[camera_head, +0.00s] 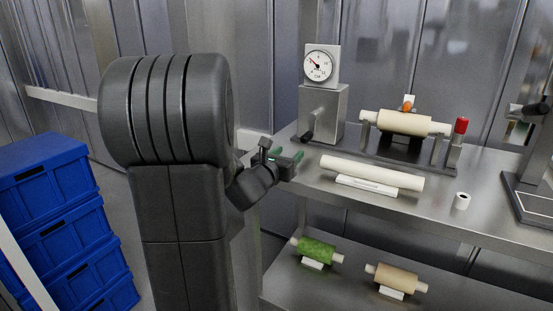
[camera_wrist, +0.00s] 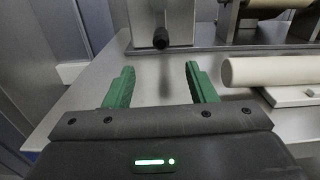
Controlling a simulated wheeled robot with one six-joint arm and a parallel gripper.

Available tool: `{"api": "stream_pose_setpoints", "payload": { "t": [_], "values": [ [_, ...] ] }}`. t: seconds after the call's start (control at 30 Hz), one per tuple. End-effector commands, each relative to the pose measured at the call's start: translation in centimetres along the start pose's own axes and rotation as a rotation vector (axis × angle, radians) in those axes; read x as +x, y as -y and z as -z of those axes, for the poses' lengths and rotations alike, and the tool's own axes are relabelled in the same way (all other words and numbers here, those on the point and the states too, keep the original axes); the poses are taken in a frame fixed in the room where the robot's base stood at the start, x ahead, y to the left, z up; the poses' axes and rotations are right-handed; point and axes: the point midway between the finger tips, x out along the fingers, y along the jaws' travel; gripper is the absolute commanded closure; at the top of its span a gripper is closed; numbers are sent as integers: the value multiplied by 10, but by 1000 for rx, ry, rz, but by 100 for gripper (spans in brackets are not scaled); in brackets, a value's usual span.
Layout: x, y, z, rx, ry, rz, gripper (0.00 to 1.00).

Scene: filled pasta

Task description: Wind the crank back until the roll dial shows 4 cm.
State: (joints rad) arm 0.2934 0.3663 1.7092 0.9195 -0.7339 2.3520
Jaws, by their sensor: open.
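The roll dial (camera_head: 318,65) is a round white gauge marked cm, on top of a grey metal box (camera_head: 331,106). Its needle points to the upper left; the exact reading is too small to tell. The crank (camera_head: 308,134) has a dark handle at the lower front of the box. In the wrist view the crank's dark knob (camera_wrist: 161,38) shows ahead, above the gap between my fingers. My gripper (camera_head: 284,155) has green fingers, open and empty, over the left end of the table; it also shows in the wrist view (camera_wrist: 158,85). It is apart from the crank.
A cream roll (camera_head: 404,123) sits in a stand right of the box, beside a red-topped post (camera_head: 461,126). A pale rolling pin (camera_head: 372,172) lies in front, right of my gripper. Green (camera_head: 318,249) and beige (camera_head: 396,278) rolls lie on the lower shelf. Blue crates (camera_head: 65,214) stand left.

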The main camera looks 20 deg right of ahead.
Motion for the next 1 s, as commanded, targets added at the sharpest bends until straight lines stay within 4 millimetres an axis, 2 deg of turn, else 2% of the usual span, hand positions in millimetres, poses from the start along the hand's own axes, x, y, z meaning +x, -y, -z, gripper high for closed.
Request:
{"api": "stream_pose_setpoints", "payload": {
  "t": [0.27, 0.73, 1.0],
  "values": [
    [18, 2, -2, 23, 3, 12, 49],
    [74, 2, -3, 20, 3, 9, 49],
    [106, 2, 2, 21, 5, 10, 49]
  ]
}}
